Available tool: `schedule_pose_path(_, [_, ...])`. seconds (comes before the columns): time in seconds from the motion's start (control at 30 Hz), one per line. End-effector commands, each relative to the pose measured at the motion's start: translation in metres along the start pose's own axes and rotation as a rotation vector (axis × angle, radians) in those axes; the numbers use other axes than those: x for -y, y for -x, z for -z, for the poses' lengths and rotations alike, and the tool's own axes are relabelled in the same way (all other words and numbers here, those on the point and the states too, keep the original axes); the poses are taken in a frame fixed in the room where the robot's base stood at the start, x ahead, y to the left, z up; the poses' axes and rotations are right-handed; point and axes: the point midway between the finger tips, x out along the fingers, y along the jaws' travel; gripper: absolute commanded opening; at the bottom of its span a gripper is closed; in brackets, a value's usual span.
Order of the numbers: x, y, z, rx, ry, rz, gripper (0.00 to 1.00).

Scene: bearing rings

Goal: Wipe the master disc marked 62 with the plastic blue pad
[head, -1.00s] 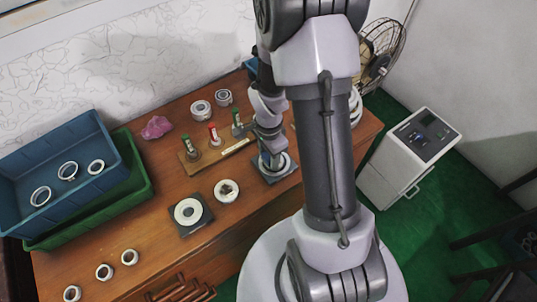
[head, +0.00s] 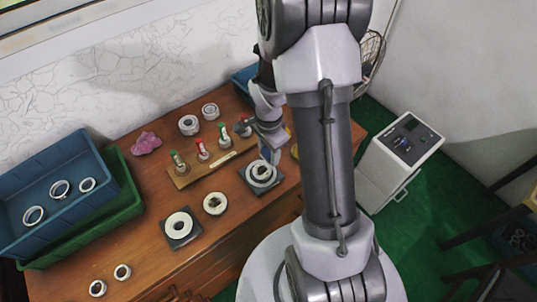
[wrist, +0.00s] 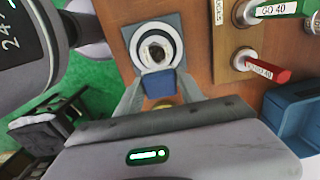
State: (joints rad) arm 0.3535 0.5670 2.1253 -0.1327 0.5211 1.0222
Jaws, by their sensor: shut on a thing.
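My gripper (wrist: 160,92) is shut on the blue pad (wrist: 160,82), which sits between the two fingertips in the wrist view. Just beyond the pad is a pale ringed disc (wrist: 139,44) on a dark square plate (wrist: 130,31), with a brownish patch at its middle. The pad overlaps the disc's near edge in this view; I cannot tell whether they touch. In the head view my gripper (head: 268,150) is over the back of this disc (head: 261,181). A second pale disc (head: 180,233) lies on another dark plate, front left. No 62 is legible on either.
A wooden board with red and green labelled plug gauges (head: 203,150) stands behind the discs. A loose ring (head: 215,203) lies between the plates. Blue (head: 40,172) and green (head: 125,195) bins stand left. A pink cloth (head: 146,143) lies at the back.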

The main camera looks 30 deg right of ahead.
Motion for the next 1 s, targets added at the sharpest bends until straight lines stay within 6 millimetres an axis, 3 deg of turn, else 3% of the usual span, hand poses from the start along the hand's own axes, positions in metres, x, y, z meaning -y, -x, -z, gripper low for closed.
schedule_pose_path(0.37, [0.005, 0.033, 0.005, -0.001, 0.006, 0.002, 0.01])
schedule_pose_path(1.0, [0.006, 0.028, 0.006, -0.001, 0.007, 0.002, 0.01])
